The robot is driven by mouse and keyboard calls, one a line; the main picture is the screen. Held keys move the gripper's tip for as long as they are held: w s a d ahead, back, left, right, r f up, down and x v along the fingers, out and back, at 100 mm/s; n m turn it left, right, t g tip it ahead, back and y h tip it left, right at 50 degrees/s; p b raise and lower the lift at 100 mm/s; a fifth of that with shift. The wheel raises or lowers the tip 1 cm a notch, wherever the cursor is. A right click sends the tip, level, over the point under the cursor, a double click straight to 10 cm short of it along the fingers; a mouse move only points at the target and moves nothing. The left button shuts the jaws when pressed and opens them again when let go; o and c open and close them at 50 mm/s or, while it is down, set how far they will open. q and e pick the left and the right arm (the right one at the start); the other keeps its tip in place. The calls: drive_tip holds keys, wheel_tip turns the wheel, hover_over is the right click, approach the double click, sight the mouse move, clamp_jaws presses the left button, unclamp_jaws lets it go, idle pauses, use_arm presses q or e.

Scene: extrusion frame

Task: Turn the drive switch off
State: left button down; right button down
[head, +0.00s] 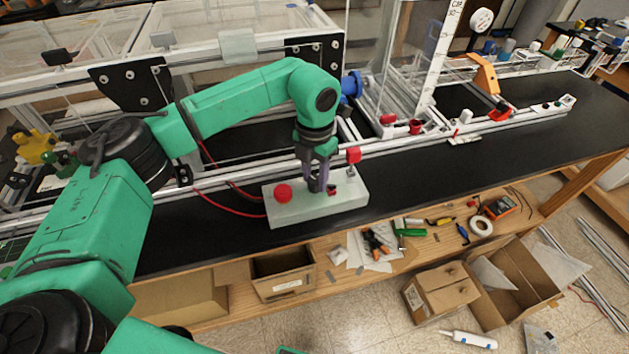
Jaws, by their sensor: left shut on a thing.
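A pale grey control box (312,207) sits on the black bench top, near its front edge. A round red button (283,192) is on its left side, and a small red switch part (332,190) shows just beside my fingers. My left gripper (318,187) points down onto the middle of the box top. It is shut on a small part there, which I take to be the drive switch; the fingers hide most of it. My right gripper is not in view.
Red cables (228,207) run from the box to the left. A red-topped post (354,155) stands close behind the box, before the aluminium frame rail (420,140). Cardboard boxes (440,292) and loose tools lie below the bench.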

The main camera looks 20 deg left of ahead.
use_arm(q)
drive_tip(key=n+b, duration=0.2)
drive_tip(key=n, duration=0.3)
drive_tip(key=shift+w, duration=0.1)
idle(0.4)
drive_tip(key=shift+c, duration=2.3)
unclamp_jaws()
wheel_tip(320, 180, up, 8)
drive_tip(key=shift+r+b, duration=0.2)
drive_tip(key=shift+b, duration=0.8)
wheel_tip(320, 180, up, 6)
hover_over(315, 179)
drive_tip(key=shift+r, duration=0.1)
